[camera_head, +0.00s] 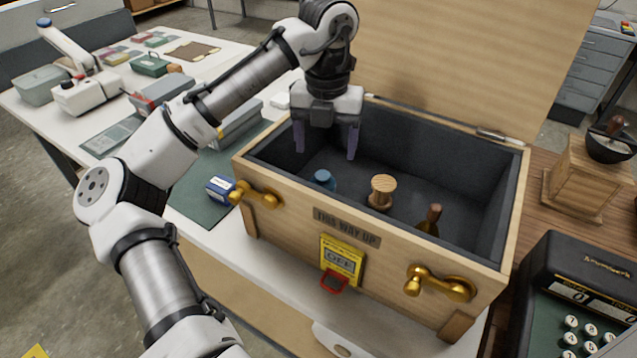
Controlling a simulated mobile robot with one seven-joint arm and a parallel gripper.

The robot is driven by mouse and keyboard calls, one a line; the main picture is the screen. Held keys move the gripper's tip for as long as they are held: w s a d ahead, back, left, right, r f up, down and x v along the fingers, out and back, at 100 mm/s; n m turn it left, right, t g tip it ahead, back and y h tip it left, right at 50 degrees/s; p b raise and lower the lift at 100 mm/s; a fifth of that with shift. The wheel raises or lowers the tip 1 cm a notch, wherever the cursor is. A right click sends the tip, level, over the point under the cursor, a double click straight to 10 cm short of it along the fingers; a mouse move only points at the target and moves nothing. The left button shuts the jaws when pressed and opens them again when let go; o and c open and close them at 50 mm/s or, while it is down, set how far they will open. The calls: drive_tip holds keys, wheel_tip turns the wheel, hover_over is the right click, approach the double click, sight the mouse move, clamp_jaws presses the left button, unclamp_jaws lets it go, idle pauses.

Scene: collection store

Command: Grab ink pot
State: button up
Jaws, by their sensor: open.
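An open wooden crate (290,215) with a dark lining and brass handles holds several small objects. A small round blue object (324,179), which may be the ink pot, is at the crate's left front; its lower part is hidden by the front wall. A wooden spool-like piece (382,192) stands near the middle. A dark piece with a brown top (431,218) is at the right front, partly hidden. My gripper (326,148) is open and empty, pointing down over the crate's left side, above the blue object and apart from it.
The crate's raised lid (460,60) stands behind it. A wooden grinder (590,178) and a black register (570,290) are at right. A white table (225,50) with several items is behind my arm.

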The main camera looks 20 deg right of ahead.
sight(322, 175)
wheel_tip(322, 175, down, 4)
drive_tip(key=shift+f, duration=0.2)
drive_tip(key=shift+s+a+f+p, duration=0.2)
drive_tip(key=shift+f+p, duration=0.3)
drive_tip(key=shift+f, duration=0.85)
drive_tip(key=shift+s+a+f+p, duration=0.15)
drive_tip(key=shift+f+p, duration=0.35)
drive_tip(key=shift+f, duration=0.8)
drive_tip(key=shift+w, duration=0.1)
drive_tip(key=c, duration=1.1)
